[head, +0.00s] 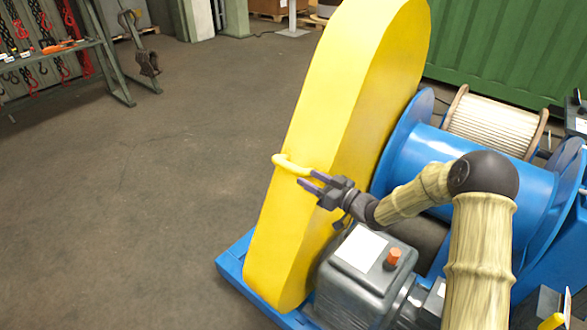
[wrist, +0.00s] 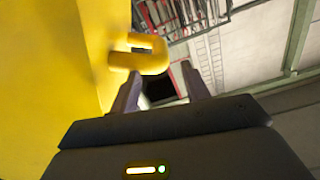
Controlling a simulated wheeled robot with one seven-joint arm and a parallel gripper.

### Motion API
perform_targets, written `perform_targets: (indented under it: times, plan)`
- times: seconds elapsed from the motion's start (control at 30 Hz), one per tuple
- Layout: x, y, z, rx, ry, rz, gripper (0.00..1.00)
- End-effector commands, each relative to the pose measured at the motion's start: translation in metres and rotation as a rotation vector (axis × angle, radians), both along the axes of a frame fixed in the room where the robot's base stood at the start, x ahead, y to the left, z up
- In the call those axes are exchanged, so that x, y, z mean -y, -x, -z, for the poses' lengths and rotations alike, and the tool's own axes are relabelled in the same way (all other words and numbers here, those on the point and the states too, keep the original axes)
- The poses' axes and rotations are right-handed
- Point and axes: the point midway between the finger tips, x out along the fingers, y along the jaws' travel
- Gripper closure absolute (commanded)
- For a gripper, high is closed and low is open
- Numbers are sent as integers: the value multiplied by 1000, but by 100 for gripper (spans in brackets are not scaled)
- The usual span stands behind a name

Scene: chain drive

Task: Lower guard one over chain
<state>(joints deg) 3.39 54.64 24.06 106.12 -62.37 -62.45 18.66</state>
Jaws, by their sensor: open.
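The yellow guard (head: 318,125) is a tall, rounded cover standing upright on a blue base (head: 236,258). A yellow handle (head: 290,165) sticks out from its edge. My gripper (head: 308,182) is open beside the handle, fingers pointing at it. In the wrist view the guard (wrist: 45,80) fills the left side and the looped handle (wrist: 142,60) lies just beyond the fingertips (wrist: 160,75). I cannot tell whether the fingers touch the handle.
A grey motor (head: 365,275) with an orange knob stands right of the guard's foot. A blue drum (head: 465,165) and a rope spool (head: 495,122) are behind my arm. A rack with hanging chains (head: 60,50) stands far left. The floor (head: 140,190) left of the guard is clear.

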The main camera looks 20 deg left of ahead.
Motion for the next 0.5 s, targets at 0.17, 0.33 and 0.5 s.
perform_targets:
  times: [0.17,0.33,0.5]
  plan:
    - [-31,-11,-1,1,-1,-3,53]
    - [-54,-21,-1,1,-1,-2,53]
    - [-64,-26,0,0,0,0,53]
